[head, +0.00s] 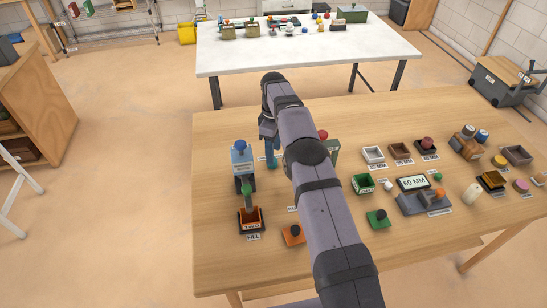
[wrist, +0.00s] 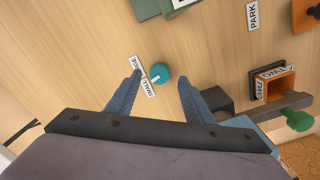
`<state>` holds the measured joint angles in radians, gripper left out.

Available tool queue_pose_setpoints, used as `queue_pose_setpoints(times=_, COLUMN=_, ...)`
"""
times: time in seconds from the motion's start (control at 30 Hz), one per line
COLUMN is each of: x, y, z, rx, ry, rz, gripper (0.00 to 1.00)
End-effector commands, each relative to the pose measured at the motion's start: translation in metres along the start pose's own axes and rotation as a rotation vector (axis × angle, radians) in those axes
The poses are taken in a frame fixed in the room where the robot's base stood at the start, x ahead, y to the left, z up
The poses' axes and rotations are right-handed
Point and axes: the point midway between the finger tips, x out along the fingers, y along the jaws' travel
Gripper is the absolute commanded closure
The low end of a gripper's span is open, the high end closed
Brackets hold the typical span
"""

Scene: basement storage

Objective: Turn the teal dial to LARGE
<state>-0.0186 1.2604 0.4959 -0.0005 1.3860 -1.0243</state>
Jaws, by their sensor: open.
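The teal dial (wrist: 161,72) is a small round knob on the wooden table, seen from above in the wrist view. A white mark on it points toward the SMALL label (wrist: 149,88). The LARGE label (wrist: 136,64) lies beside it, partly hidden by a finger. In the head view a bit of the dial (head: 272,164) shows below my gripper (head: 270,148). In the wrist view my gripper (wrist: 159,79) is open, one finger on either side of the dial, with nothing held. Whether the fingers reach down to the dial's height is hard to tell.
A blue-topped dispenser (head: 242,158) and an orange bin (head: 250,220) stand close on the left. A grey-green box (head: 333,150) is just right, partly behind my arm. Several small trays and a 60 MM display (head: 412,184) fill the right side.

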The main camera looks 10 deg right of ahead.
Motion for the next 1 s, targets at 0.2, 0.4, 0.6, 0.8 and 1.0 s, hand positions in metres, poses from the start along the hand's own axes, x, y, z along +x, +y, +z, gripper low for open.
queue_pose_setpoints(times=0.2, x=0.026, y=-0.001, z=0.0, rx=0.0, ry=-0.001, rz=-0.002, gripper=0.53)
queue_pose_setpoints(times=0.4, x=0.038, y=0.0, z=0.0, rx=0.0, ry=0.0, rz=0.0, gripper=0.53)
queue_pose_setpoints(times=0.6, x=0.04, y=0.0, z=0.0, rx=0.0, ry=0.001, rz=0.001, gripper=0.53)
queue_pose_setpoints(times=0.8, x=0.04, y=0.0, z=0.0, rx=0.0, ry=0.001, rz=0.001, gripper=0.79)
queue_pose_setpoints(times=1.0, x=0.04, y=0.0, z=0.0, rx=0.001, ry=0.001, rz=0.0, gripper=0.94)
